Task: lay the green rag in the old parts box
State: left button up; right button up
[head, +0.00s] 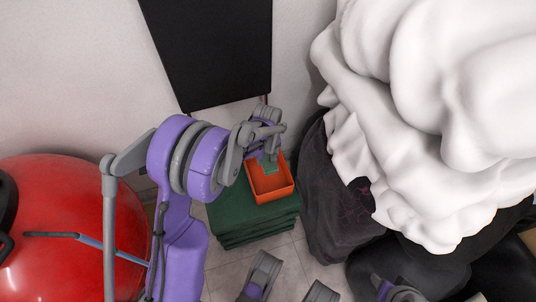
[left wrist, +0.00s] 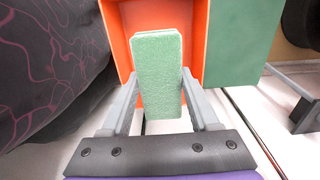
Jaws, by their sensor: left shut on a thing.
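The green rag (left wrist: 158,62), a pale green folded block, is between the fingers of my left gripper (left wrist: 158,88) in the left wrist view. The gripper is shut on it. In the head view the rag (head: 269,165) shows as a small green patch just below my left gripper (head: 263,154). The old parts box (head: 271,191) is an orange open tray. The rag is over the far part of the box; I cannot tell whether it touches the floor of the box. The orange box also shows behind the rag in the left wrist view (left wrist: 121,38).
The box stands on a dark green stack (head: 232,214). A red rounded tank (head: 70,220) is at the left. A dark bag (head: 335,205) and a large white draped heap (head: 430,110) are close on the right. A black panel (head: 212,50) hangs on the wall behind.

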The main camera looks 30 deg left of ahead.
pick_arm(q)
jog(key=b, duration=0.3)
send_over(267, 178)
notch_tip(267, 178, down, 6)
jog(key=r, duration=0.1)
jog(key=shift+w+f, duration=0.1)
jog(key=shift+f, duration=3.15)
jog(key=o, duration=1.3)
jog(key=shift+c, duration=0.2)
notch_tip(267, 178, up, 10)
jog(key=p, duration=0.2)
jog(key=shift+d+r+p, duration=0.1)
jog(key=shift+r+p, duration=0.05)
jog(key=shift+p, duration=0.2)
jog(key=shift+r, duration=0.3)
